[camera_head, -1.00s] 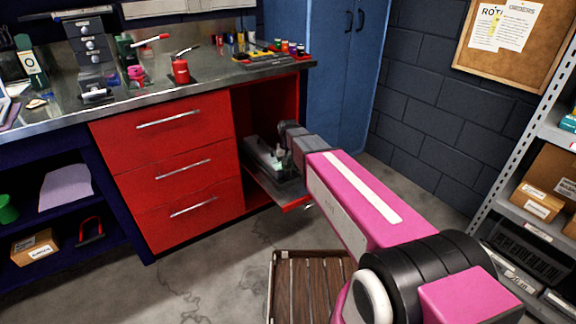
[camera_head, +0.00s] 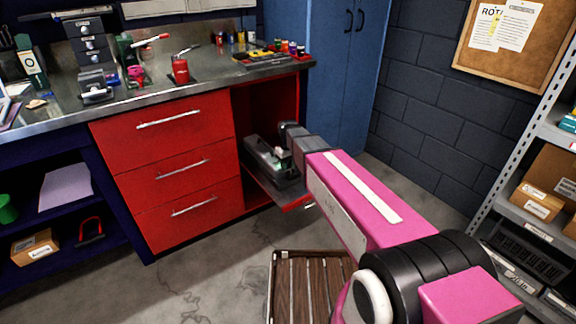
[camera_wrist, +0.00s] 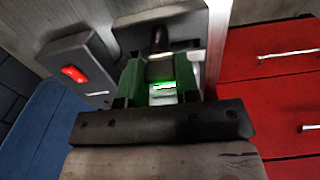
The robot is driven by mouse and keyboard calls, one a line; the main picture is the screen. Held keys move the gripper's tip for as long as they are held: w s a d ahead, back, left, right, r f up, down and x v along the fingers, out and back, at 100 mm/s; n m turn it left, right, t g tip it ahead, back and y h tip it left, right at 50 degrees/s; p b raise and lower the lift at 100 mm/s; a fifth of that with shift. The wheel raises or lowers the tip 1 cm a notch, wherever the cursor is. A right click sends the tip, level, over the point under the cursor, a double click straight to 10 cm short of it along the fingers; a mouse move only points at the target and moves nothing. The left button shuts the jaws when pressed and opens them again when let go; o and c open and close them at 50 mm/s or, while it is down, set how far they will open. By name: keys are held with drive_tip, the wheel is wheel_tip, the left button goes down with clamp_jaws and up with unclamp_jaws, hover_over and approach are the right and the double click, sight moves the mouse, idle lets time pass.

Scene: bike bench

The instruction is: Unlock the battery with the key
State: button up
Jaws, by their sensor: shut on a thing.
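My gripper (camera_wrist: 160,88) is in the wrist view, its two green fingers pointing away from the black bar at their base. It is shut on a small pale piece lit bright green (camera_wrist: 163,94), which looks like the key, though its shape is mostly hidden between the fingers. Just beyond the fingertips is a dark round part (camera_wrist: 158,40) on a grey housing. I cannot tell whether the piece touches it. In the head view a dark grey battery case (camera_head: 262,158) lies on the pull-out shelf, with my wrist over its right end. The lock itself is not clearly visible.
A grey box with a red switch (camera_wrist: 74,73) stands left of the fingers. The red cabinet's open bay (camera_head: 268,105) surrounds the shelf, with red drawers (camera_head: 170,165) to its left.

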drive_tip(key=o, duration=0.9)
wheel_tip(320, 180, up, 11)
drive_tip(key=shift+f, duration=0.1)
idle(0.4)
